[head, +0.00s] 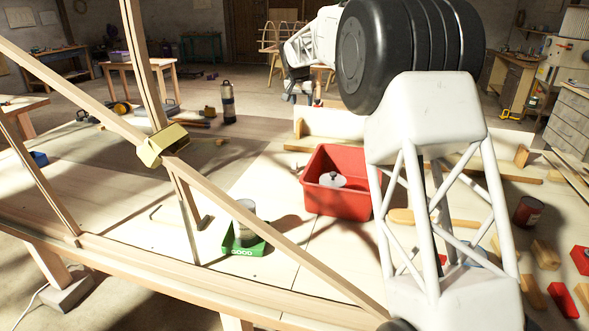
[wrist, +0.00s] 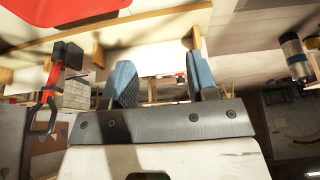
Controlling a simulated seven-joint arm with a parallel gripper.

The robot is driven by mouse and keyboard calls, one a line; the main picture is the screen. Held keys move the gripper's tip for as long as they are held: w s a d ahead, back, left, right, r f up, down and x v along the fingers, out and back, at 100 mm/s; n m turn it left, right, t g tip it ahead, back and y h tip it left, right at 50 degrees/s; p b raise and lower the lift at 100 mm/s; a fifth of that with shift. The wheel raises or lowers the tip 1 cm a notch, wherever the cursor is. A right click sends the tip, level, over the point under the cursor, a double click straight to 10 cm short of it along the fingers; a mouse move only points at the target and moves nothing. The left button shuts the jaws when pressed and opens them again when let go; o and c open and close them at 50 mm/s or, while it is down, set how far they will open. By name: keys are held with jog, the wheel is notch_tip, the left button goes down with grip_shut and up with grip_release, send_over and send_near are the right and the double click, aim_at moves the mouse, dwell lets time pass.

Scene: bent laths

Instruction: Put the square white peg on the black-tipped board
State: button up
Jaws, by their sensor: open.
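My gripper (wrist: 163,70) is open in the wrist view, with two blue-padded fingers apart and nothing held between them. In the head view the end of my arm is at the top, beyond its large black joint, and the fingers cannot be made out. I cannot make out the square white peg or the black-tipped board in either view. A white round piece (head: 333,181) lies in the red bin (head: 340,203); its full shape is unclear. The red bin's underside or wall also seems to show in the wrist view (wrist: 60,17).
A dark flask (head: 228,102) stands behind. Red and wooden blocks (head: 562,299) lie at the right.

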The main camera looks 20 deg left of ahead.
jog(key=shift+w+a+f, duration=0.85)
jog(key=shift+a+f, duration=0.2)
jog(key=shift+a, duration=0.75)
send_near(294, 162)
jog(key=x, duration=0.2)
jog(key=shift+w+d+f, duration=0.1)
jog(key=shift+d+f, duration=0.1)
jog(key=shift+f, duration=0.2)
jog(key=shift+f, duration=0.1)
jog(key=shift+x, duration=1.2)
jog(key=shift+w+f, duration=0.1)
jog(key=shift+x, duration=2.5)
jog(key=shift+a, duration=0.15)
